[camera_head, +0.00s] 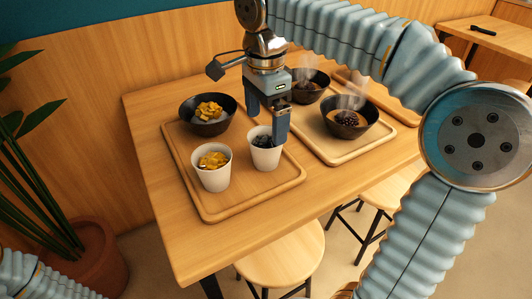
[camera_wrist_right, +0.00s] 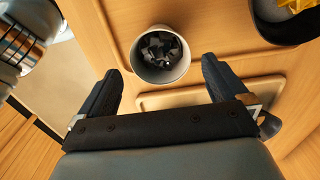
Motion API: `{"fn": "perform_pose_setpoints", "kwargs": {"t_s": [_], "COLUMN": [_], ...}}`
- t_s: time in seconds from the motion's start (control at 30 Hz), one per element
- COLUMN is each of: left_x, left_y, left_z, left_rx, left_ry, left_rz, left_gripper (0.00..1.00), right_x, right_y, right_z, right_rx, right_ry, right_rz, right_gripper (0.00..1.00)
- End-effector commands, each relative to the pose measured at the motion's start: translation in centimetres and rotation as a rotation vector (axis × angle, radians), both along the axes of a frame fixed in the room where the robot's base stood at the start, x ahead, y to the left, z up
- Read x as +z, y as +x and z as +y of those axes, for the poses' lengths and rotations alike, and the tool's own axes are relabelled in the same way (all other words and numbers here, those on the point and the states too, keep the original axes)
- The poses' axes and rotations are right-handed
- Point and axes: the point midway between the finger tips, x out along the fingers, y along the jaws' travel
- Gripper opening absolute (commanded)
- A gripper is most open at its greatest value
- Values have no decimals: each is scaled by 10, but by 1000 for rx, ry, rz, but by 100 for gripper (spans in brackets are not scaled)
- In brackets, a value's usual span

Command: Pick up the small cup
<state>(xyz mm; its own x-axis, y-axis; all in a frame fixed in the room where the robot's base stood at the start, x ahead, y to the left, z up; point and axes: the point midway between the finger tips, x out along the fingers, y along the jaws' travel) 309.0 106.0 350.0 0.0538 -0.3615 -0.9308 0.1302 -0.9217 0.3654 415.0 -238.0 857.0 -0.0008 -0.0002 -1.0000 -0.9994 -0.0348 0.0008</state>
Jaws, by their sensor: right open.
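Two small white cups stand on the wooden tray (camera_head: 240,203). One cup (camera_head: 212,179) holds yellow pieces; the other cup (camera_head: 264,156), to its right, holds dark pieces. My right gripper (camera_head: 268,128) points down, open and empty, at the dark-filled cup. One finger shows behind the cup and the other at its right. In the right wrist view, the dark-filled cup (camera_wrist_right: 158,74) lies just beyond the fingertips, roughly centred between them. I cannot tell whether a finger touches it. My left gripper is out of view; only part of my left arm shows at the lower left.
A black bowl with yellow pieces (camera_head: 207,128) stands at the back of the same tray. A second tray (camera_head: 337,158) at the right carries black steaming bowls, one with dark topping (camera_head: 348,132). Stools (camera_head: 280,262) stand before the table (camera_head: 190,255). A potted plant (camera_head: 95,262) is at left.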

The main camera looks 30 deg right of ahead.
Motion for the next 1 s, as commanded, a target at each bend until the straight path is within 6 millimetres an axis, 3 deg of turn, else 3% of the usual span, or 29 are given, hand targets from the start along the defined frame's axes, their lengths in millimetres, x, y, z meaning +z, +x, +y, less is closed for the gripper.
{"fn": "perform_pose_setpoints", "kwargs": {"t_s": [0.1, 0.33, 0.6, 0.87, 1.0], "left_x": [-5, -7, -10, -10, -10], "left_y": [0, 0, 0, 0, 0], "left_z": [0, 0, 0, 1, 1], "left_rx": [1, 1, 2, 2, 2], "left_ry": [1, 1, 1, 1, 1], "left_rz": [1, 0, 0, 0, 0], "left_gripper": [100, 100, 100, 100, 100], "right_x": [-23, -43, -83, -87, -87], "right_y": [0, 0, 0, 0, 0], "right_z": [0, -1, -1, -1, -1], "right_rx": [1, 1, 2, 2, 2], "right_ry": [0, 0, 0, 0, 0], "right_rz": [3, 2, 1, -1, -1], "right_gripper": [100, 100, 100, 100, 82]}}
